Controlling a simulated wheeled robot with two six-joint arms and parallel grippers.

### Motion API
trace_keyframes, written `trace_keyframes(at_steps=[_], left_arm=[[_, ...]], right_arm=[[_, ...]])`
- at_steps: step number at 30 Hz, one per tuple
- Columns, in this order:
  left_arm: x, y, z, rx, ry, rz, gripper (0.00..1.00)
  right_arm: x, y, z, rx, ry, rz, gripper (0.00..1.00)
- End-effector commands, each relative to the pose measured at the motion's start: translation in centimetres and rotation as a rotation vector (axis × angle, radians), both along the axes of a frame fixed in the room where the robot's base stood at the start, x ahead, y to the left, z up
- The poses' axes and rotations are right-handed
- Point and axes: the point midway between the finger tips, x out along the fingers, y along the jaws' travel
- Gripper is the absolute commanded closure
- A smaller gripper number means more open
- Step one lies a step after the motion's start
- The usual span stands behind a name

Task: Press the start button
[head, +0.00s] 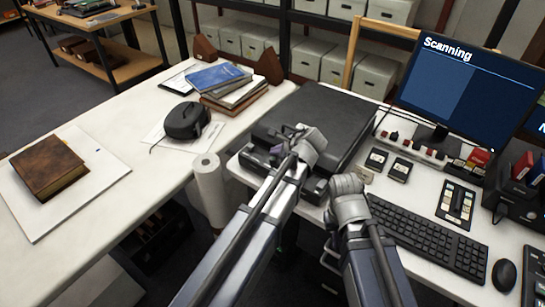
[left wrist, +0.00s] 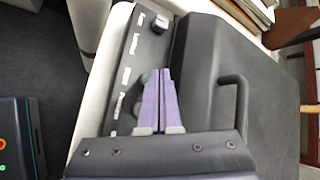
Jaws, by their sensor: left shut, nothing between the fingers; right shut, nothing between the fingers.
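The black flatbed scanner (head: 325,115) stands on the white desk with its lid down. Its front strip (left wrist: 118,95) shows pale markings and a knob (left wrist: 160,23) in the left wrist view. My left gripper (head: 283,157) is over this strip at the scanner's front. Its purple fingers (left wrist: 163,72) are shut and empty. A small rounded, greyish-green part (left wrist: 145,78) shows beside the fingertips; I cannot tell whether it is the start button or whether they touch it. The monitor (head: 465,85) reads "Scanning". My right gripper (head: 347,187) is shut and empty, near the desk's front edge.
A keyboard (head: 425,235), mouse (head: 504,275) and small black devices lie right of the scanner. A paper roll (head: 208,185) stands beside the desk edge. On the left table are a brown book (head: 48,168), a black device (head: 187,121) and stacked books (head: 230,85).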

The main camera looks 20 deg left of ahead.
Motion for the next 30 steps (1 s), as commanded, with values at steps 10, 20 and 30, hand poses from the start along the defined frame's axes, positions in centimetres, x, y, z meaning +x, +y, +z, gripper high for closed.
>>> trace_keyframes(at_steps=[10,20,30], left_arm=[[0.0,0.0,1.0,0.000,0.000,0.000,1.00],[0.0,0.0,4.2,0.000,0.000,0.000,1.00],[0.0,0.0,5.0,0.000,0.000,0.000,1.00]], right_arm=[[0.0,0.0,0.9,0.000,0.000,0.000,1.00],[0.0,0.0,4.2,0.000,0.000,0.000,1.00],[0.0,0.0,5.0,0.000,0.000,0.000,1.00]])
